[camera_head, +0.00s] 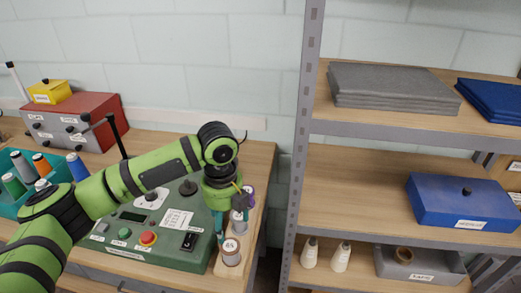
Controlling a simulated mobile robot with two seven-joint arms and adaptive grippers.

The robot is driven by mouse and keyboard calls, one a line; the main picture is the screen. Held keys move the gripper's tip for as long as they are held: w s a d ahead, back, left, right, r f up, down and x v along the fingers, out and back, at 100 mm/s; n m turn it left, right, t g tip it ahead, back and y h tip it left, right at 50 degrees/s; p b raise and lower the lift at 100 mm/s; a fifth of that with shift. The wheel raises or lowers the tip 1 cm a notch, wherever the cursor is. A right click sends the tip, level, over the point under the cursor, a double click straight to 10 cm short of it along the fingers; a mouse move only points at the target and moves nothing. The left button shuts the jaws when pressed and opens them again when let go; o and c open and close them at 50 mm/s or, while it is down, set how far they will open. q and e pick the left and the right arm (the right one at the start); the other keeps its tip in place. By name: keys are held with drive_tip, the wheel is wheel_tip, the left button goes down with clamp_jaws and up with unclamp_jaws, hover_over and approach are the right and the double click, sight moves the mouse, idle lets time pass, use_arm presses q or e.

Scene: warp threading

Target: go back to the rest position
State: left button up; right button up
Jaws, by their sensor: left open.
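My left arm reaches in from the left, over a green control box (180,230) with knobs and a red button. My left gripper (233,218) is open and points down at the right end of the bench, over a narrow wooden holder (228,271). A spool with a white top and brownish body (231,255) stands on the holder just below the gripper, and a purple spool (249,192) stands behind it. I cannot tell whether the fingers touch a spool, as they are small and partly hidden. My right gripper is out of view.
A metal-post shelf (305,110) stands right of the bench. It holds grey folded cloth (390,86), a blue lidded box (464,203), two white cones (340,257) and a grey bin (420,268). A red box (75,121) and teal spool tray (8,207) sit at left.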

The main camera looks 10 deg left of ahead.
use_arm(q)
drive_tip(key=s+d+f+n+t+h, duration=0.2)
drive_tip(key=s+d+f+n+h, duration=0.2)
drive_tip(key=s+d+f+n, duration=0.7)
drive_tip(key=s+a+f+n+t+y, duration=0.1)
drive_tip(key=s+a+f+n+y, duration=0.15)
drive_tip(key=s+a+n, duration=0.5)
drive_tip(key=s+a+f+n+t+y, duration=0.1)
drive_tip(key=s+a+f+n, duration=0.3)
drive_tip(key=a+n, duration=0.55)
drive_tip(key=s+f+g+b, duration=0.2)
drive_tip(key=s+f, duration=0.1)
drive_tip(key=f, duration=2.1)
drive_tip(key=s+a+f+g+b, duration=0.1)
drive_tip(key=s+a+f, duration=0.1)
drive_tip(key=s+f, duration=1.2)
drive_tip(key=shift+s+f, duration=0.3)
drive_tip(key=shift+s, duration=0.3)
drive_tip(key=shift+y, duration=0.25)
